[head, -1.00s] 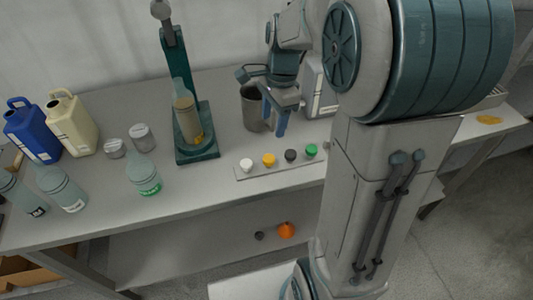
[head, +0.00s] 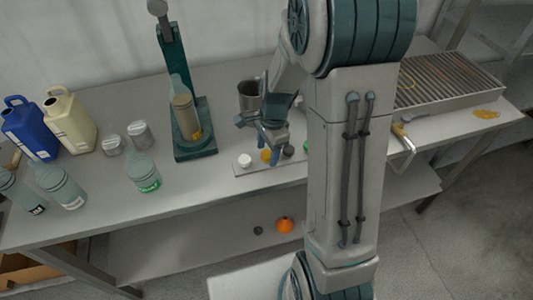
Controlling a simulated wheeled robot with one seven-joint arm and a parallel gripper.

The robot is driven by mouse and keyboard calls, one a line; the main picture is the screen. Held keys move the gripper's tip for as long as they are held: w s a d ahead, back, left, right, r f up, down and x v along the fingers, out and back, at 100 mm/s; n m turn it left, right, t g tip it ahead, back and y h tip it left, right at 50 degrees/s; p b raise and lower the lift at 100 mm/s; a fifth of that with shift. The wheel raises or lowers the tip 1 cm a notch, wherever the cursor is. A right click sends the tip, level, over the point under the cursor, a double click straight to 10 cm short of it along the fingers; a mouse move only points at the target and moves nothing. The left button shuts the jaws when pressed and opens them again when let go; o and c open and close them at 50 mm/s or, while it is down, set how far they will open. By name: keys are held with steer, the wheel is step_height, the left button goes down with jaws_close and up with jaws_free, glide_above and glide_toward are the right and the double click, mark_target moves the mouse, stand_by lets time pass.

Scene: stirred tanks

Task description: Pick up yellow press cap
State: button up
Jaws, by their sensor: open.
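The yellow press cap (head: 266,156) sits on a flat strip (head: 259,170) near the front of the bench, in a row with a white cap (head: 245,160), a dark cap (head: 289,150) and a green cap (head: 306,146). My gripper (head: 272,153) is open, pointing down, just above or beside the yellow cap. Its fingers partly hide the yellow and dark caps. I cannot tell whether a finger touches the yellow cap. My arm covers the right end of the strip.
A green press stand (head: 194,143) holding a bottle is left of the strip. Bottles, a blue jug (head: 32,128) and a cream jug (head: 70,122) fill the left. An orange funnel (head: 285,224) lies on the lower shelf.

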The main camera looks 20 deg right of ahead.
steer(key=c, duration=1)
steer(key=shift+c, duration=0.3)
steer(key=shift+r, duration=0.15)
